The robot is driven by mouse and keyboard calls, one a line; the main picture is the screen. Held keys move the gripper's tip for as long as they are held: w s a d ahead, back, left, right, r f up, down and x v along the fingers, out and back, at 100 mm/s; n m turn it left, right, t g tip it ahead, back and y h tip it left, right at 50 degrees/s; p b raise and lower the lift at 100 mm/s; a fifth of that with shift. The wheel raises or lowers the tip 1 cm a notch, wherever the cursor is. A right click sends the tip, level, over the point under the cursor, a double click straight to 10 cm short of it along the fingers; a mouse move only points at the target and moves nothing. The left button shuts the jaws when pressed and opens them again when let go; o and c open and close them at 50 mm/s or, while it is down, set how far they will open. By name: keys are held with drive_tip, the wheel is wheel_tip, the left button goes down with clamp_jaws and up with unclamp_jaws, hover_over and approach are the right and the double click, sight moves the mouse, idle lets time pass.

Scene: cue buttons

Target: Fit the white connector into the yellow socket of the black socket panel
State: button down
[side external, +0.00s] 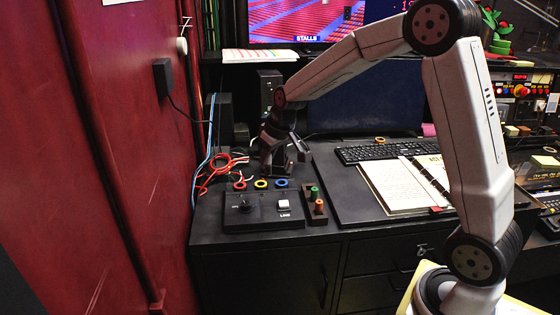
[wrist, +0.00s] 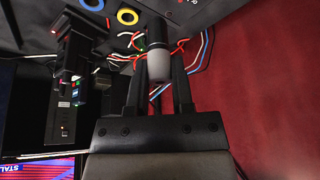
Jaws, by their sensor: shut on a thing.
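The black socket panel (side external: 262,213) lies at the left end of the dark desk in the side view. Its red socket (side external: 239,186), yellow socket (side external: 260,184) and blue socket (side external: 282,183) run along its back edge. The yellow socket also shows at the top of the wrist view (wrist: 127,16), left of the held connector. My gripper (side external: 277,168) is just behind the panel, pointing down. In the wrist view it is shut on the white connector (wrist: 158,66), whose dark end points up the picture, apart from the yellow socket. I cannot make out the connector in the side view.
Loose red, white and blue cables (side external: 215,170) lie left of my gripper. A small black holder with a green and an orange connector (side external: 319,206) stands right of the panel. A keyboard (side external: 380,154) and open binder (side external: 400,184) are farther right. A red wall (side external: 100,160) borders the left.

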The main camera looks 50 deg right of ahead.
drive_tip(key=w+d+f, duration=0.5)
drive_tip(key=w+d, duration=0.1)
drive_tip(key=w, duration=0.2)
drive_tip(key=shift+w+d, duration=0.2)
drive_tip(key=shift+w, duration=0.1)
drive_tip(key=shift+f, duration=0.15)
drive_tip(key=shift+f, duration=1.8)
drive_tip(key=shift+f, duration=1.6)
idle(3.3)
